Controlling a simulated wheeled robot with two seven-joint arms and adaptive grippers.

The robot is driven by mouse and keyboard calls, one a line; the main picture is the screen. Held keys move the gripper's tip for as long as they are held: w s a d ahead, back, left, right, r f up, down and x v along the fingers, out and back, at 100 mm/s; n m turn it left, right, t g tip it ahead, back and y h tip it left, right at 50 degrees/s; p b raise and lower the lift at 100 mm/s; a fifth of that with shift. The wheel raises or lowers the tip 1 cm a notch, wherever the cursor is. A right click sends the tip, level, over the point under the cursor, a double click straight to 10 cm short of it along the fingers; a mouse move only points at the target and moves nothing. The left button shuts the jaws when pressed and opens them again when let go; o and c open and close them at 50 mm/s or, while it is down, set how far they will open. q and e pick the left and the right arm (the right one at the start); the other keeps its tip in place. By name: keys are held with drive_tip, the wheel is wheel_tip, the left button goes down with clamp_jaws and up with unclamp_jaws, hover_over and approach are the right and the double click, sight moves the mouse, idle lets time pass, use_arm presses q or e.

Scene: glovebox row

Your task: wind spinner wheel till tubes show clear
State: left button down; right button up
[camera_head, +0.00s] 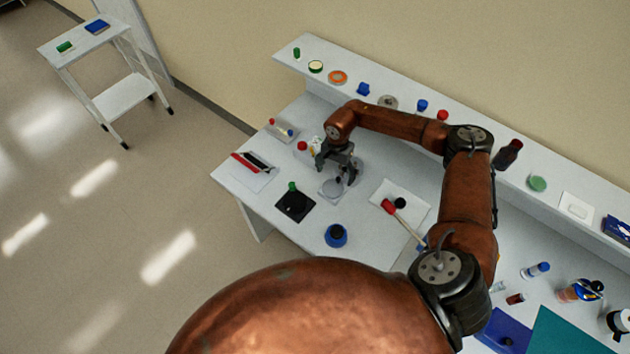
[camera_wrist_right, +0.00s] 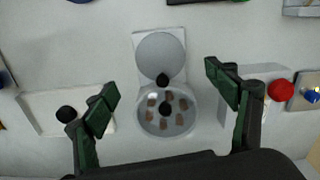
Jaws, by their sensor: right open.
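The spinner stands on a white base plate (camera_wrist_right: 142,40) in the right wrist view. Its round wheel (camera_wrist_right: 180,128) carries several brownish tubes (camera_wrist_right: 153,116) around a black hub. A black knob (camera_wrist_right: 163,79) sits at the wheel's upper edge, beside a grey disc (camera_wrist_right: 160,55). In the head view the spinner (camera_head: 332,186) is partly covered by my right gripper (camera_head: 337,163). My right gripper, also in the wrist view (camera_wrist_right: 165,95), is open and empty above the spinner, its fingers apart on either side of the wheel. My left gripper is out of view.
A box with a red button (camera_wrist_right: 281,90) is right of the spinner in the wrist view. A white tray with a red-headed mallet (camera_head: 389,207), a black pad (camera_head: 294,206) and a blue round item (camera_head: 336,236) lie nearby. A raised shelf (camera_head: 310,45) runs behind.

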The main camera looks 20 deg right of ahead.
drive_tip(key=p, duration=0.1)
hover_over(333, 188)
wheel_tip(333, 188, down, 4)
drive_tip(key=shift+d+f, duration=0.1)
drive_tip(key=shift+f, duration=0.05)
wheel_tip(333, 188, down, 2)
drive_tip(key=shift+f, duration=0.75)
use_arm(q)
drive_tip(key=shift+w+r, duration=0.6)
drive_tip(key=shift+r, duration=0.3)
use_arm(e)
drive_tip(key=shift+c, duration=0.7)
drive_tip(key=c, duration=1)
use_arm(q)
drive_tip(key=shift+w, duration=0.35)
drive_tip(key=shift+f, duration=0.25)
use_arm(e)
drive_tip(key=shift+m, duration=0.3)
